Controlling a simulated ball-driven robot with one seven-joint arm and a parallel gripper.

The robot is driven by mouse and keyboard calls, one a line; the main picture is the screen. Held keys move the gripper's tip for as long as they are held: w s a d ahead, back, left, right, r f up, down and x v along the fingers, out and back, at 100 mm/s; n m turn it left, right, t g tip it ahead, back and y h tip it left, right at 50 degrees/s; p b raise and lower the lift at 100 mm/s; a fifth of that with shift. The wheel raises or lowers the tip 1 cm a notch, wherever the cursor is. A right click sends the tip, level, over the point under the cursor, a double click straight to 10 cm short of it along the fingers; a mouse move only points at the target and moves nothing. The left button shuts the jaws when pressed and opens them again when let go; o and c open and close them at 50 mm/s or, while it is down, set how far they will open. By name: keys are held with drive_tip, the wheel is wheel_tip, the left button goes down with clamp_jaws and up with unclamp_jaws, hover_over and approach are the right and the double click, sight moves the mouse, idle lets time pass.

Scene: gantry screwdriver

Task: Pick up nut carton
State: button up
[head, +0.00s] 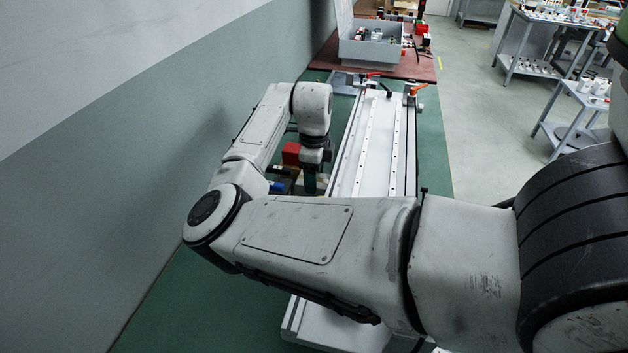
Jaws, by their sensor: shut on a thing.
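My gripper (312,172) points down at the left side of the white gantry rail, its dark body seen from behind. My forearm covers whatever lies below. A red box (291,152) stands just left of and behind the gripper, with brown and blue items (276,186) low beside it.
The long white gantry rail (372,150) runs away just right of the gripper, with orange-handled clamps (415,89) at its far end. A grey bin (370,48) of parts stands on a red-brown table (425,68) beyond. A wall (120,170) closes the left side.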

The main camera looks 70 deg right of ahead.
wheel_tip(320, 180, up, 16)
drive_tip(key=shift+p, duration=0.4)
drive_tip(key=shift+r, duration=0.1)
